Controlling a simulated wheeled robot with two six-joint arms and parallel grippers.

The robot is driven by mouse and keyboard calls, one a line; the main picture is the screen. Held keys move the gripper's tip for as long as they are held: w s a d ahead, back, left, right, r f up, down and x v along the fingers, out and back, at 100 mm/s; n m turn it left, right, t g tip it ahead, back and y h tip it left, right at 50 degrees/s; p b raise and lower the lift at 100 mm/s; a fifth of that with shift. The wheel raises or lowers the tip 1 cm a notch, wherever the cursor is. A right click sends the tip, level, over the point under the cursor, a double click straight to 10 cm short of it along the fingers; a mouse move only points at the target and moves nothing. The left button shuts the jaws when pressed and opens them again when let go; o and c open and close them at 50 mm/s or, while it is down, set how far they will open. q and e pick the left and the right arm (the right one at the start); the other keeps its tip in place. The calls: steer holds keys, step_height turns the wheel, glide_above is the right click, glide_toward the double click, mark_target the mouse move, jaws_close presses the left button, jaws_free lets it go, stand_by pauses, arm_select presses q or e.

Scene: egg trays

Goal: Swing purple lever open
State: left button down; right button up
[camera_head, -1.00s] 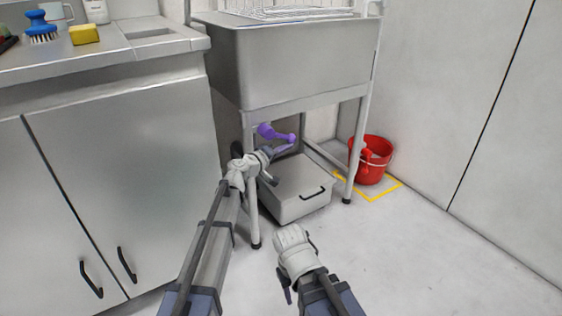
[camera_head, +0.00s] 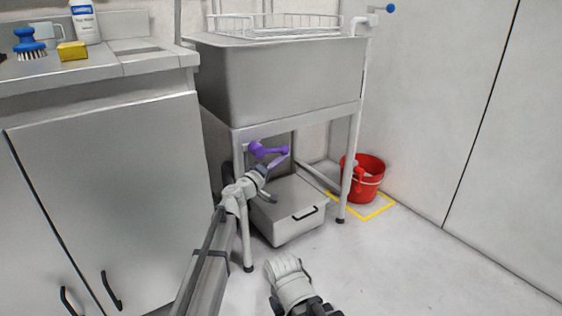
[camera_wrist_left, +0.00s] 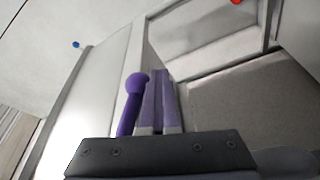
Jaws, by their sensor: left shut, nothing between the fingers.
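Nothing is between the fingers. I cannot tell whether they touch the lever.
The sink (camera_head: 285,85) stands on metal legs, with a drawer box (camera_head: 290,215) beneath it. A cabinet (camera_head: 115,180) is close on the left. A red bucket (camera_head: 366,188) stands in a yellow floor square at right. The floor at front right is clear.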

arm_select(q)
steer(key=shift+s+a, duration=0.1)
steer(key=r+b+v, duration=0.1)
steer(key=v, duration=0.6)
steer(key=shift+s+a+f, duration=0.15)
steer(key=shift+s+f, duration=0.05)
steer(key=shift+f, duration=0.3)
